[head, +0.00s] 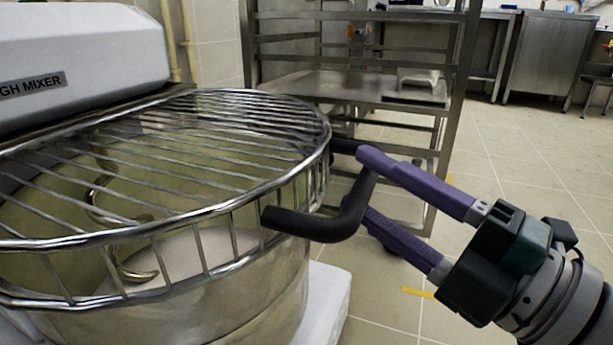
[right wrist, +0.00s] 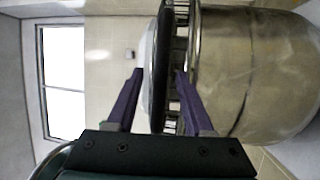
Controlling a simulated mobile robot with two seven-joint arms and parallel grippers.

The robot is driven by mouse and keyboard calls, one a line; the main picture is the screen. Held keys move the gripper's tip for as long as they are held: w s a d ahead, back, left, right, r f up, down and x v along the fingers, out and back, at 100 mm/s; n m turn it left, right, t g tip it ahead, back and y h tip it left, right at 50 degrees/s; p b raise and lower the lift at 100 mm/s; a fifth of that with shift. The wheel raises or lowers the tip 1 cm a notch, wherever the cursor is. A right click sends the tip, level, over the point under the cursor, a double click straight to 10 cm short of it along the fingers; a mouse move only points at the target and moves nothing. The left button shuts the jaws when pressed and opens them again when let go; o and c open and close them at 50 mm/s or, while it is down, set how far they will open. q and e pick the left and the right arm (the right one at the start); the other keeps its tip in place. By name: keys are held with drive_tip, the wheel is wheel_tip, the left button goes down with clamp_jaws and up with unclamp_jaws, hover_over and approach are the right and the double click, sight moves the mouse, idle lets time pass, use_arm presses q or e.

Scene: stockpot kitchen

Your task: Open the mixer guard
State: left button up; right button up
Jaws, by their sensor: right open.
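The mixer guard (head: 190,165) is a domed grid of shiny metal bars lying down over the bowl of the mixer. Its black bent handle (head: 310,222) sticks out at the guard's right side. My right gripper (head: 366,184) has long purple fingers and is open at the handle, one finger above and one below its outer part. In the right wrist view the dark handle bar (right wrist: 162,60) shows between the two spread fingers. I cannot tell whether either finger touches it. My left gripper is not in view.
The steel bowl (head: 240,285) holds pale dough (head: 190,250) and a curved metal hook (head: 135,272). The white mixer head (head: 80,40) stands at the left. A metal rack (head: 350,85) stands close behind the handle. Tiled floor (head: 530,150) is open to the right.

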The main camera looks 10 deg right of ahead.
drive_tip(key=shift+w+a+r, duration=0.1)
drive_tip(key=shift+w+a, duration=0.3)
drive_tip(key=shift+w, duration=0.2)
clamp_jaws()
idle(1.1)
